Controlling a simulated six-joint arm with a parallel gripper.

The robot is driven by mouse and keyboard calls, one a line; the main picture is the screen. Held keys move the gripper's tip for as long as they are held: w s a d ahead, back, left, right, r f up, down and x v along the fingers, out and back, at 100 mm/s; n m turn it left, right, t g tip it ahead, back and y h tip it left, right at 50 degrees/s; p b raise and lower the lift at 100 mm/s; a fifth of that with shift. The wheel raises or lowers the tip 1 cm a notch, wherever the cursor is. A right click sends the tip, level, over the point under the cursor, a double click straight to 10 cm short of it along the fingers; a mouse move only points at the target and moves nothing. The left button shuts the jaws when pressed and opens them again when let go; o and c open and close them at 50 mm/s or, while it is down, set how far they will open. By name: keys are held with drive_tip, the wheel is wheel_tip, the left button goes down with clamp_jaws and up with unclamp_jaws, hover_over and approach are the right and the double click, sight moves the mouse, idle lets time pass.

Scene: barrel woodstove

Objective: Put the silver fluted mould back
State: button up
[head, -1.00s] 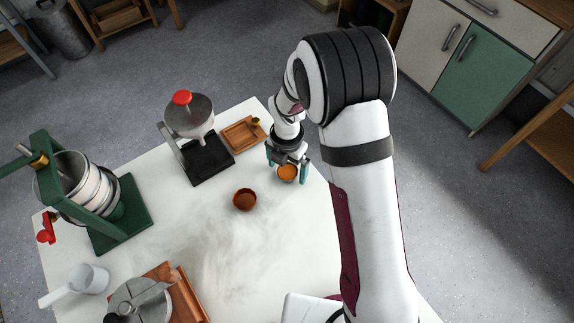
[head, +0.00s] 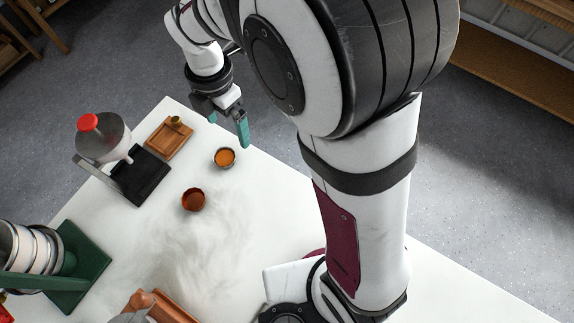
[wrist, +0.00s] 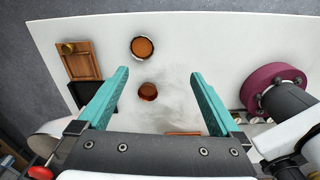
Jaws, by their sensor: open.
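The silver fluted mould (head: 225,158) stands upright on the white table, with an orange filling inside its pale rim. It also shows in the wrist view (wrist: 142,47), beyond my fingertips. A reddish-brown mould (head: 193,199) stands a short way from it, and in the wrist view (wrist: 148,91) it lies between the lines of my fingers. My gripper (head: 228,129) is open and empty, raised above the table near the silver mould and apart from it. Its two teal fingers spread wide in the wrist view (wrist: 160,73).
A wooden tray (head: 160,144) with a small brass piece lies at the table's far edge. A red-knobbed funnel device (head: 104,138) on a black base stands left of it. A green-based press (head: 70,275) is at lower left. White powder dusts the table's middle.

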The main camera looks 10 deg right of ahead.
drive_tip(key=s+d+r+m, duration=0.1)
drive_tip(key=s+d+m, duration=0.2)
drive_tip(key=s+m, duration=0.3)
drive_tip(key=s+d+r+m+y, duration=0.1)
drive_tip(key=s+m, duration=0.6)
drive_tip(key=m, duration=0.7)
drive_tip(key=s+d+r+m, duration=0.3)
drive_tip(key=s+d+m, duration=0.3)
drive_tip(key=m, duration=0.5)
drive_tip(key=shift+s+r+y, duration=0.2)
drive_tip(key=shift+s+y, duration=0.1)
drive_tip(key=shift+s, duration=0.1)
